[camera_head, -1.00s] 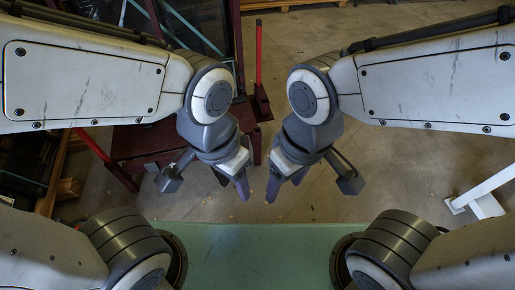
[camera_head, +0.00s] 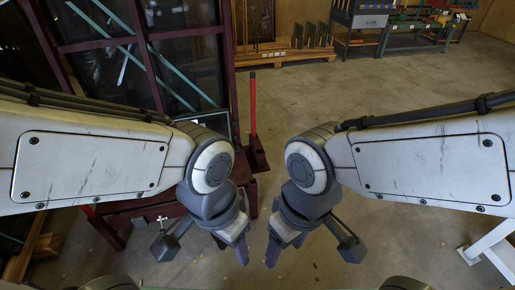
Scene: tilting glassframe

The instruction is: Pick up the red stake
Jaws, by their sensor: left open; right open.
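A thin red stake (camera_head: 253,103) stands upright at the right side of the dark maroon frame, on a small maroon foot. My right gripper (camera_head: 312,250) is open and empty, to the right of the left one. Neither gripper touches the upright stake.
The maroon frame (camera_head: 145,55) with dark glass panes and pale green strips fills the upper left. A wooden pallet rack (camera_head: 285,52) and workbenches (camera_head: 370,20) stand at the back. The floor between is clear.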

